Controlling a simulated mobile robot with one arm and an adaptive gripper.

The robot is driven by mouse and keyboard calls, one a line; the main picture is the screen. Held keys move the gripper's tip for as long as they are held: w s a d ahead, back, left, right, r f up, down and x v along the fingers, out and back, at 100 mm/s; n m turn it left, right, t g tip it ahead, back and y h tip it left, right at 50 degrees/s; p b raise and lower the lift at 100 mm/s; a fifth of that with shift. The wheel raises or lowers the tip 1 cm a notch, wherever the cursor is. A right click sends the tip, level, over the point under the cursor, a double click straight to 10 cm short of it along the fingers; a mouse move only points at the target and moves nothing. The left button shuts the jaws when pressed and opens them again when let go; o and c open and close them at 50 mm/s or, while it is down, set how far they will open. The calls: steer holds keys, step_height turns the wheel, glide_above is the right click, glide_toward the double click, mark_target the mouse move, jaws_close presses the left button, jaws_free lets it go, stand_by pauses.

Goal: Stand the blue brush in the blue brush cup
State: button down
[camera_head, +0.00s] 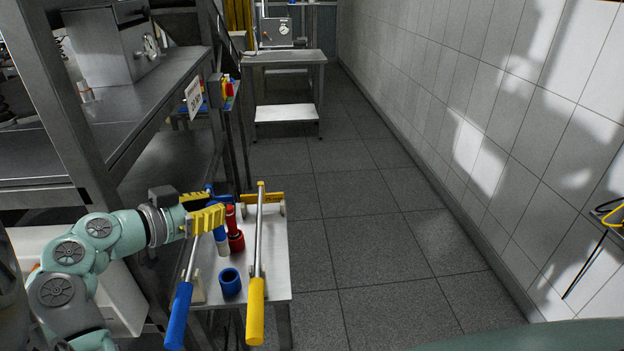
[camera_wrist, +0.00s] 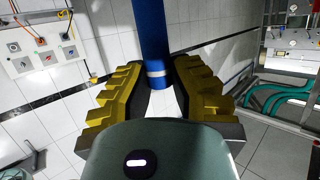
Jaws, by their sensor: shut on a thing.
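My gripper (camera_head: 215,204), with yellow ridged fingers, is shut on the blue brush (camera_head: 220,234) above the small table. The brush hangs nearly upright with its pale end down; its middle is hidden by the fingers. In the wrist view the blue brush (camera_wrist: 154,35) stands between my gripper's fingers (camera_wrist: 158,88), with a pale band around it. The blue brush cup (camera_head: 230,285) stands on the table, nearer the camera than the brush's lower end and apart from it. Its dark opening faces up and looks empty.
A red brush (camera_head: 231,217) stands in a red cup (camera_head: 237,241) beside the blue brush. A blue-handled tool (camera_head: 179,315) and a yellow-handled tool (camera_head: 256,312) flank the blue cup on the metal table (camera_head: 277,262). A steel shelf (camera_head: 150,108) stands at left; floor at right is clear.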

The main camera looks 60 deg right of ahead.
mark_target(219, 251)
steer(key=shift+w+a+f+b, duration=0.15)
steer(key=shift+a+f+b, duration=0.1)
steer(key=shift+b, duration=0.3)
step_height(219, 251, down, 5)
steer(key=b, duration=0.6)
steer(key=shift+f, duration=0.2)
steer(key=shift+b, duration=1.4)
stand_by(1.1)
steer(key=shift+f+b, duration=2.55)
steer(key=shift+b, duration=0.35)
steer(key=c, duration=0.9)
jaws_free()
steer(key=shift+r, duration=0.1)
step_height(219, 251, up, 10)
steer(key=shift+f, duration=0.1)
